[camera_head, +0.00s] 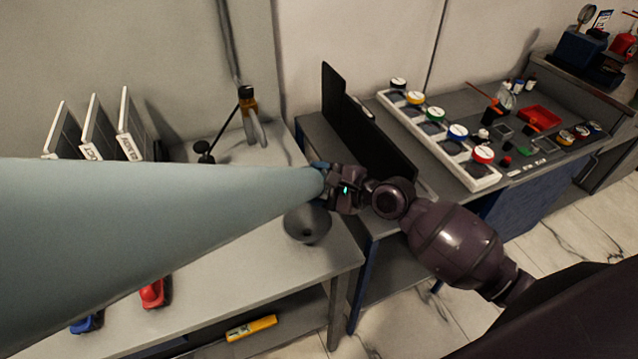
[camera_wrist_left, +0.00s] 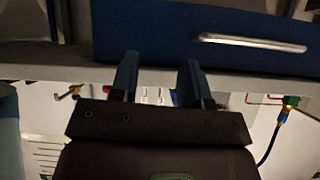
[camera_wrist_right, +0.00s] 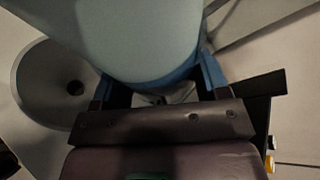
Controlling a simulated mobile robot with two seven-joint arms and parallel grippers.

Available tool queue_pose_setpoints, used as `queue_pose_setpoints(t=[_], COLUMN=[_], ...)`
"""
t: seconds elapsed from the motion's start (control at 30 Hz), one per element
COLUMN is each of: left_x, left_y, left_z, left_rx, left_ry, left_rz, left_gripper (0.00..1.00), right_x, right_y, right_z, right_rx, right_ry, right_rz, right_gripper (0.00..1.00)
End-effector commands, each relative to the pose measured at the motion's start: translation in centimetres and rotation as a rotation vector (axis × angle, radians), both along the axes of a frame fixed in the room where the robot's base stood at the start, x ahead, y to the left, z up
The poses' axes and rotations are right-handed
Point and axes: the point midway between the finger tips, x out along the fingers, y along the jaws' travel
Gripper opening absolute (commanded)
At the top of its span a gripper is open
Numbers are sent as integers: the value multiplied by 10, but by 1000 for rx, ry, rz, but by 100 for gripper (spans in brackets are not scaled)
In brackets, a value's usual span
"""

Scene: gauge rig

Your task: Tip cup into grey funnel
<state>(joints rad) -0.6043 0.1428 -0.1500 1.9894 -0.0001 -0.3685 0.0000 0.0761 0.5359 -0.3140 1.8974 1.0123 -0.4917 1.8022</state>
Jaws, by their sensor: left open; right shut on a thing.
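A large pale blue tapered body, which I take to be the cup (camera_head: 150,215), spans the left of the head view and narrows toward my right gripper (camera_head: 326,186). My right gripper is shut on its narrow end. It also fills the top middle of the right wrist view (camera_wrist_right: 140,35); its mouth and contents are not visible. The grey funnel (camera_head: 308,228) is just below the gripper in the head view, partly hidden. In the right wrist view it lies at the left (camera_wrist_right: 38,90), its hole visible. My left gripper (camera_wrist_left: 158,80) is open and empty, outside the head view.
A black upright panel (camera_head: 365,130) and a white rack (camera_head: 440,140) with coloured caps are to the right. A blue drawer front (camera_wrist_left: 150,30) is near my left gripper.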

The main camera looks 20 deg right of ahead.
Motion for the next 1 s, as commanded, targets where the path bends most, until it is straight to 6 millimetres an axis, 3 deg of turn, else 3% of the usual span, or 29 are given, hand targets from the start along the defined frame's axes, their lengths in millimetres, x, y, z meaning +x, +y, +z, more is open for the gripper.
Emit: queue_pose_setpoints(t=[1.0], left_x=[-3], left_y=[-1], left_z=[-28], left_rx=[-1], left_ry=[20], left_rz=[-2], left_gripper=[43], right_x=[2], right_y=[-1], right_z=[-2], right_rx=[-79], right_ry=[-116], right_rz=[1], right_gripper=[45])
